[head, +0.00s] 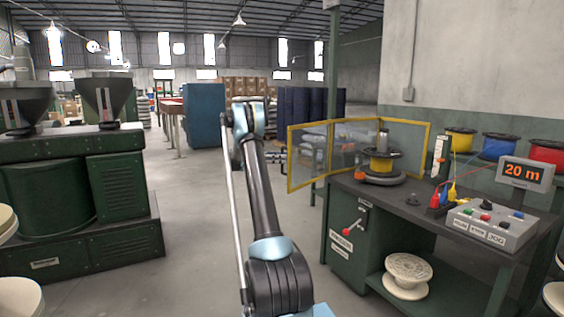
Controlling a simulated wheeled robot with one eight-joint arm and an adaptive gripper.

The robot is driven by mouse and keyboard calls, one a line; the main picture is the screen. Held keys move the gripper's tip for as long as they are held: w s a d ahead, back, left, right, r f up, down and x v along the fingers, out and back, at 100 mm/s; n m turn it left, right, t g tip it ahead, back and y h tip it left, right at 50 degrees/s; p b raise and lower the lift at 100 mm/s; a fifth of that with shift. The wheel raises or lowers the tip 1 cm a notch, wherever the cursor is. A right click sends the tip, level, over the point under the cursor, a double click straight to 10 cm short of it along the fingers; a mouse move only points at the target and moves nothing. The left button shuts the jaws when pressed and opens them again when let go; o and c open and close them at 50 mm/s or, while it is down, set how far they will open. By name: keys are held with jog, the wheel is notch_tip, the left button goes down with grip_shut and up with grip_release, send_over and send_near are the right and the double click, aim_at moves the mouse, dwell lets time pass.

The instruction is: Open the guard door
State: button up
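The guard (355,123) is a set of clear panels in yellow frames around the back of a workbench. Its leftmost panel (308,156), which looks like the guard door, angles out to the left past the bench's left end. I cannot tell for certain whether it is a swung door. My gripper (277,157) is small and dark in the head view, just left of that panel and partly behind my arm. I cannot tell whether it touches the frame or whether its fingers are apart.
The workbench (400,203) holds a yellow spool on a winder (381,167), a control box (492,224), a "20 m" display (525,173) and a red-handled lever (352,228). A white reel (407,275) lies on its lower shelf. Green machinery (75,205) stands left. Floor between is clear.

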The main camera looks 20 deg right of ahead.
jog(key=shift+d, duration=0.2)
jog(key=v, duration=0.7)
jog(key=shift+w+a, duration=0.2)
jog(key=shift+a, duration=0.05)
jog(key=shift+f, duration=0.1)
jog(key=shift+c, duration=0.6)
